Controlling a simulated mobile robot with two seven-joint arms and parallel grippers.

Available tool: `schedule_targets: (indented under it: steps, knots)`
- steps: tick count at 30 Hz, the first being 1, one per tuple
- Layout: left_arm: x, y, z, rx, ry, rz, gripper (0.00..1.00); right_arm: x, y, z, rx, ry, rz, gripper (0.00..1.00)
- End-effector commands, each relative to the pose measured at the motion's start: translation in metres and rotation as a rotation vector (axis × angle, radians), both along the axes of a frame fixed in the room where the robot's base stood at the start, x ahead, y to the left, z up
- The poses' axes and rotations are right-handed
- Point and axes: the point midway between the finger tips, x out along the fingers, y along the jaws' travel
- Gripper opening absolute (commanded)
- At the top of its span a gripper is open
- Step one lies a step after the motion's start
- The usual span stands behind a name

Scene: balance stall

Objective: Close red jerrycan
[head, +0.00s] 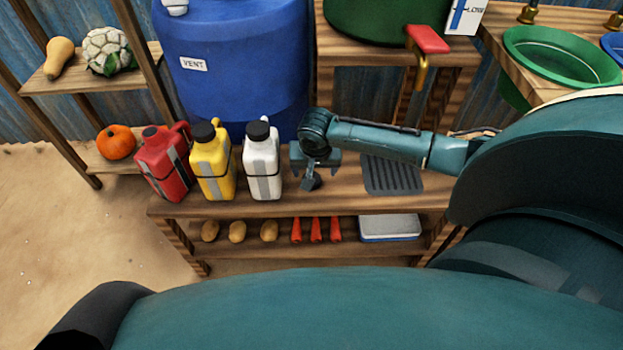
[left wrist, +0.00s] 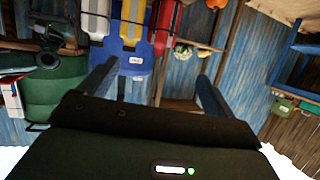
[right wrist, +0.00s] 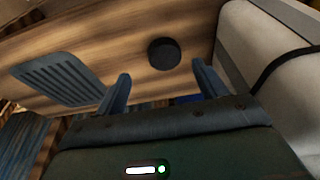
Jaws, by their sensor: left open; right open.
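The red jerrycan (head: 165,165) stands upright at the left end of the wooden bench; its neck shows no black cap. In the left wrist view the red jerrycan (left wrist: 166,18) shows upside down at the top. A round black cap (right wrist: 164,54) lies on the bench in the right wrist view, ahead of my right gripper (right wrist: 160,72). My right gripper is open and empty, pointing down over the bench beside the white jerrycan (head: 262,165). My left gripper (left wrist: 158,72) is open and empty, away from the jerrycans; it is not clear in the head view.
A capped yellow jerrycan (head: 213,165) stands between the red and white ones. A blue barrel (head: 235,90) is behind them. A dark grooved mat (head: 392,175) lies right of my right gripper. Vegetables and a pale box (head: 389,228) sit on the lower shelf.

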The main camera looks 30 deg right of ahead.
Motion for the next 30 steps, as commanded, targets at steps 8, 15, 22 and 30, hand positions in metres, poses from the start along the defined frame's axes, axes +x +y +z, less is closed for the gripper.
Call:
schedule_targets:
  steps: [8,15,22,30]
  knots:
    - [0.003,-0.003,-0.020,0.036,-0.024,-0.024,0.90,0.013,0.001,-0.031,-0.001,0.000,-0.001,0.71]
    - [0.009,-0.005,-0.014,0.029,-0.113,-0.023,0.90,0.018,-0.002,-0.050,-0.001,0.000,-0.001,0.71]
    - [0.009,-0.005,-0.013,0.027,-0.115,-0.022,0.90,0.018,-0.002,-0.049,0.000,0.000,0.000,0.71]
    - [0.009,-0.005,-0.013,0.027,-0.115,-0.022,0.90,0.018,-0.002,-0.049,-0.001,0.001,0.000,0.57]
